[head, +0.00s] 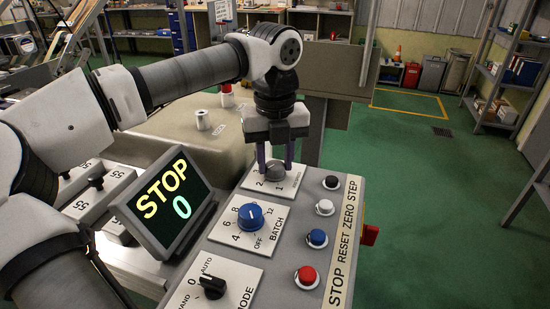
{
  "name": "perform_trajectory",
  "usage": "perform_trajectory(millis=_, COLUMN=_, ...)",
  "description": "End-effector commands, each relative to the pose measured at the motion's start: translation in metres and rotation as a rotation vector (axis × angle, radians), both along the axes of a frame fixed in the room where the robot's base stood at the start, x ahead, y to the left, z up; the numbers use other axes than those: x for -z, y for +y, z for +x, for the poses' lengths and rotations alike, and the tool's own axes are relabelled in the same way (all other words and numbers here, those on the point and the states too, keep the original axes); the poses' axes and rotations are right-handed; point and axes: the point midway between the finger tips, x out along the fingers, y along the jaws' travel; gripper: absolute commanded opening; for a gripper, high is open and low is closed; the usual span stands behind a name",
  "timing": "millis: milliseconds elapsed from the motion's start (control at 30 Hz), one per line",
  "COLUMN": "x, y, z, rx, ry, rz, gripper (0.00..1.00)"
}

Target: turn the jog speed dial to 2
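The dial with a grey knob (275,169) sits on a white plate at the far end of the grey control panel (225,235). Its figures 1 and 2 show, with another figure partly hidden. The rest of the plate's lettering is too small or covered to read. My gripper (276,163) points down over this dial, with one purple finger on each side of the knob. The fingers are apart; I cannot tell whether they touch the knob. The knob's pointer direction is not clear.
Nearer on the panel are the blue BATCH knob (250,216) and the black MODE switch (212,287). Black, white, blue and red (306,275) buttons line the right side. Green floor lies open at right.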

Motion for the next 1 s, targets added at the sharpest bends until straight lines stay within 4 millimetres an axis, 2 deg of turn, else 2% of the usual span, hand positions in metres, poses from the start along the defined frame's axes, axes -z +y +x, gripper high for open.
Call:
perform_trajectory(millis=33, x=0.000, y=0.000, z=0.000, rx=0.000, ry=-0.001, rz=0.000, gripper=0.43)
perform_trajectory(millis=133, x=0.000, y=0.000, z=0.000, rx=0.001, ry=-0.001, rz=0.000, gripper=0.55)
perform_trajectory(millis=400, x=0.000, y=0.000, z=0.000, rx=0.001, ry=0.000, rz=0.001, gripper=0.55)
perform_trajectory(millis=533, x=-0.008, y=0.000, z=0.000, rx=0.000, ry=-0.002, rz=0.002, gripper=0.55)
perform_trajectory(millis=667, x=-0.030, y=0.000, z=0.000, rx=-0.001, ry=-0.003, rz=0.002, gripper=0.55)
perform_trajectory(millis=1000, x=-0.107, y=-0.001, z=0.001, rx=0.002, ry=-0.002, rz=-0.002, gripper=0.55)
